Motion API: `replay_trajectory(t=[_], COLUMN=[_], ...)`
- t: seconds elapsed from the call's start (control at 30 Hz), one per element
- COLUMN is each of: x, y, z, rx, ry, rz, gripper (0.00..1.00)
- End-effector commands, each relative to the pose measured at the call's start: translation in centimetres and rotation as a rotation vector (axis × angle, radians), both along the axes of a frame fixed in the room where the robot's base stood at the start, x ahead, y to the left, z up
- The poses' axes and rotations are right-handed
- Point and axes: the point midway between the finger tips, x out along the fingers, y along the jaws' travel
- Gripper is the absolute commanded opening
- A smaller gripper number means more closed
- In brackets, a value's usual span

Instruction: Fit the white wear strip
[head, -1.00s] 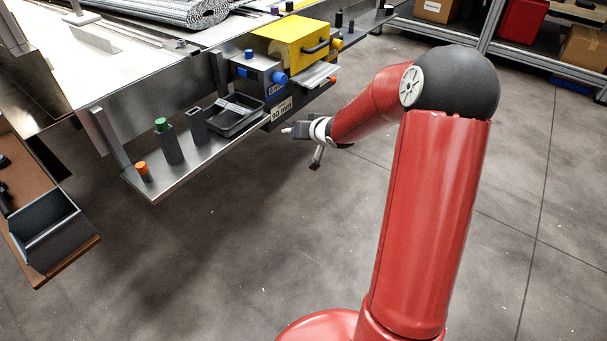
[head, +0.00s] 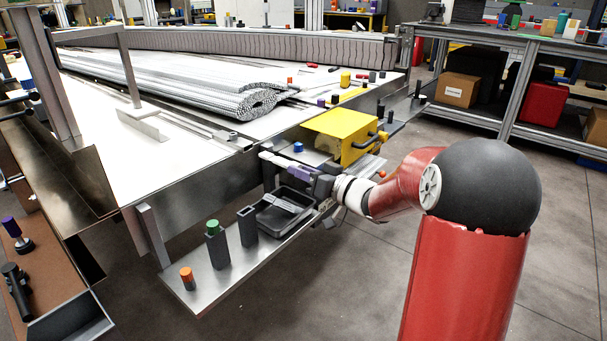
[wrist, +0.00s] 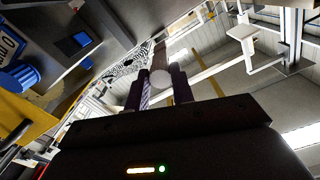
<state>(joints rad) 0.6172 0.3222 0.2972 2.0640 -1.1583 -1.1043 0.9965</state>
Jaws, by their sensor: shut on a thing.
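My gripper (head: 286,166) reaches left over the front shelf, close to the conveyor's front side. Its dark purple fingers are shut on a small white piece (head: 268,157) that sticks out past the fingertips. In the wrist view the white piece (wrist: 160,79) shows a round end between the two fingers. I cannot tell whether it is the wear strip, and its full length does not show. The conveyor frame (head: 190,192) has a metal front side. Long thin rails (head: 190,125) lie on its white top, behind the gripper.
Below are a black tray (head: 272,221), a dark holder (head: 247,226), a green-topped post (head: 213,245) and an orange knob (head: 187,277) on the shelf. A rolled grey belt (head: 200,85) lies on top. Floor is clear at front.

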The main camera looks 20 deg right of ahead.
Motion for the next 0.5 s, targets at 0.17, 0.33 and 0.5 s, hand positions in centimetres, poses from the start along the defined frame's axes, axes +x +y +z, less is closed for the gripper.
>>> replay_trajectory(t=[0.17,0.33,0.5], x=[0.02,-0.09,0.75], y=[-0.01,-0.07,0.5], z=[-0.01,0.03,-0.05], rx=[0.0,-0.018,-0.017], ry=[0.0,-0.01,-0.009], rz=[-0.001,0.001,0.001], gripper=[0.01,0.01,0.01])
